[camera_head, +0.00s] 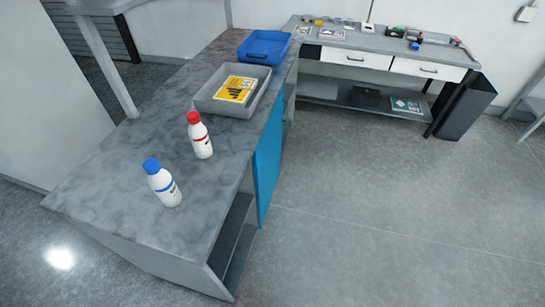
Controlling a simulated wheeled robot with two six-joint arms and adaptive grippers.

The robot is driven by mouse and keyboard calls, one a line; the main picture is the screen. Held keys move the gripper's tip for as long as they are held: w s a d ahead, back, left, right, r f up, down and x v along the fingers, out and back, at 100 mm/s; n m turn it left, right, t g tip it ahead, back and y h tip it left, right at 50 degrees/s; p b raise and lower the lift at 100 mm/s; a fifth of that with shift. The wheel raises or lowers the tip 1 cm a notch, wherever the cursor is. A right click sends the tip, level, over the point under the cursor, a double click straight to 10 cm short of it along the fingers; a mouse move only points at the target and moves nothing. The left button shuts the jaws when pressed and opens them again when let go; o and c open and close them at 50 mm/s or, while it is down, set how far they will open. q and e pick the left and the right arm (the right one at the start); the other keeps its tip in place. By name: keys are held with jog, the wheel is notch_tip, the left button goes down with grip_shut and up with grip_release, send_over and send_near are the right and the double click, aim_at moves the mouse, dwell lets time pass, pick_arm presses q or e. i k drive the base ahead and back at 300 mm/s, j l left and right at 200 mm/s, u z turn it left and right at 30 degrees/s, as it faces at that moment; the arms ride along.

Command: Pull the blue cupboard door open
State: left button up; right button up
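The blue cupboard door (268,160) stands upright on the right-hand side of the grey-topped counter (110,195). It is seen at a steep angle. It looks about in line with the counter's side, but I cannot tell whether it is fully shut. No handle can be made out on it. Neither of my grippers is in view.
On the counter are a blue-capped bottle (163,185), a red-capped bottle (200,137), a grey tray (205,100) with a yellow item and a blue tray (264,47). An open shelf (232,240) lies nearer than the door. The floor (380,190) right of the door is clear.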

aim_at(267, 158)
jog(key=i+l+u, duration=0.1)
jog(key=u, duration=0.7)
jog(key=i+l+u, duration=0.2)
jog(key=l, duration=0.15)
jog(key=i+l+u, duration=0.2)
jog(key=l, duration=0.2)
jog(key=l+u, duration=0.15)
jog(key=l, duration=0.25)
jog(key=i+l+u, duration=0.2)
jog(key=l, duration=0.2)
jog(key=l+u, duration=0.2)
jog(key=l, duration=0.25)
